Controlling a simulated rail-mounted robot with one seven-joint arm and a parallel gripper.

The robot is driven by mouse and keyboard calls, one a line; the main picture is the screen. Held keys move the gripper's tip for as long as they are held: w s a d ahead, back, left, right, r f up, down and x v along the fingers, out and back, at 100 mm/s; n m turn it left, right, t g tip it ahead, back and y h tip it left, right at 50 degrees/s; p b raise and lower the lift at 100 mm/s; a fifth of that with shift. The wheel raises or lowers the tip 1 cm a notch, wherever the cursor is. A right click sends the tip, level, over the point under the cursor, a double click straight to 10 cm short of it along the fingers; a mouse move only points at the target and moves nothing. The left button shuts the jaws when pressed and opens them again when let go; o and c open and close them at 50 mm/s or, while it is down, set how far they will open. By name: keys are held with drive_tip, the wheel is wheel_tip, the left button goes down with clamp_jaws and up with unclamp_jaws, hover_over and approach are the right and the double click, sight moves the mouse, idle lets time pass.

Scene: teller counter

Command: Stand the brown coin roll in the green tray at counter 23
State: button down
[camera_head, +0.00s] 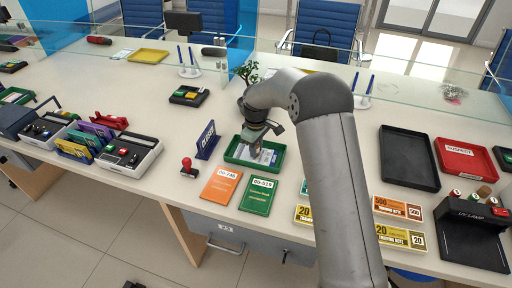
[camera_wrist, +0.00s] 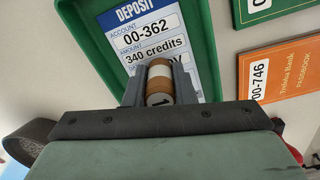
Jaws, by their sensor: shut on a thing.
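The green tray (camera_head: 279,151) lies on the counter, with a white and blue deposit slip (camera_head: 266,156) inside. It also fills the top of the wrist view (camera_wrist: 206,45). My gripper (camera_head: 254,146) is over the tray, pointing down. In the wrist view my gripper (camera_wrist: 160,88) is shut on the brown coin roll (camera_wrist: 160,72), a small cylinder with brown and white bands and a "1" on its near end. The slip reads 00-362, 340 credits. I cannot tell whether the roll touches the tray floor. In the head view the roll is hidden by my gripper.
Orange (camera_head: 221,186) and green (camera_head: 259,196) passbooks lie in front of the tray. A red-handled stamp (camera_head: 188,168) and blue sign (camera_head: 206,141) stand left. Note bundles (camera_head: 398,208), a black tray (camera_head: 409,158) and a red tray (camera_head: 467,160) are right. A glass screen runs behind.

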drive_tip(key=c, duration=1.2)
unclamp_jaws()
